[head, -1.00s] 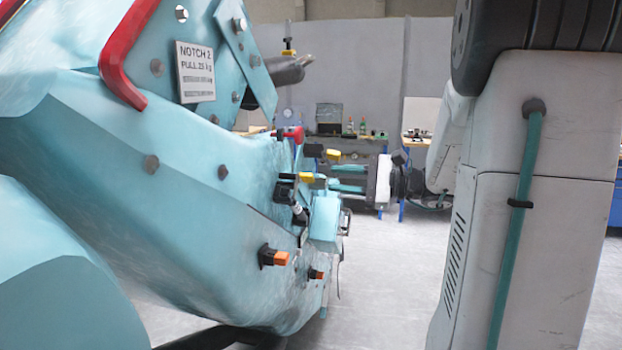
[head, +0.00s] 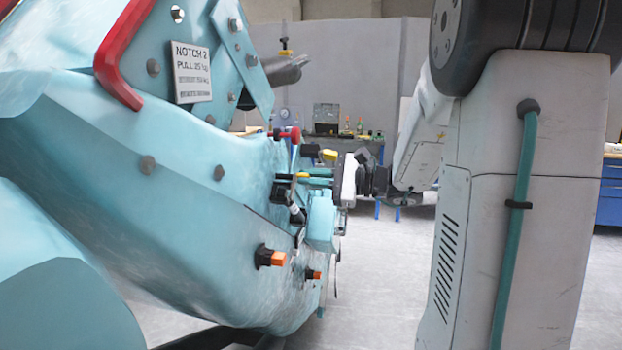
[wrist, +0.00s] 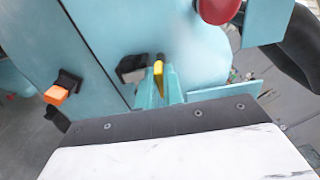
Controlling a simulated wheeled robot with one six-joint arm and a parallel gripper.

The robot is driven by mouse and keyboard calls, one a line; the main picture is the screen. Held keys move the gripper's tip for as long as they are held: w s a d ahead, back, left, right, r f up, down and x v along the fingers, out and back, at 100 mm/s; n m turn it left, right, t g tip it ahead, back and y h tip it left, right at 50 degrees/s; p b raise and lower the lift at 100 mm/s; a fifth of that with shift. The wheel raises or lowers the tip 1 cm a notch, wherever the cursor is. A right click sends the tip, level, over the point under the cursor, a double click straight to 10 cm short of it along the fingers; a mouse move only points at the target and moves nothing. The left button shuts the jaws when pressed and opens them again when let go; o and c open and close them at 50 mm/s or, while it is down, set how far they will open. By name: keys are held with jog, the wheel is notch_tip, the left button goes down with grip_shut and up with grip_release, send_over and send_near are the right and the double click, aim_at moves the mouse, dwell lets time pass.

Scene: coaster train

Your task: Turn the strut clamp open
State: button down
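The strut clamp shows as a dark block with a yellow lever (head: 300,175) on the side of the teal car body, above a dark strut. The yellow lever also shows in the wrist view (wrist: 158,72). Whether a finger touches the lever is too small to tell.
A second yellow-tipped lever (head: 328,155) and a red knob (head: 290,133) sit just above; the red knob is also near in the wrist view (wrist: 218,10). Orange-tipped knobs (head: 270,257) are below. A workbench (head: 352,142) stands behind.

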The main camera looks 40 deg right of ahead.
jog(key=shift+n, duration=0.3)
jog(key=n, duration=1.1)
jog(key=f+n, duration=0.1)
jog(key=n, duration=0.5)
dwell(0.5)
jog(key=c, duration=1.5)
grip_release()
jog(key=shift+s, duration=0.1)
jog(key=v, duration=0.7)
jog(key=shift+s+d, duration=0.3)
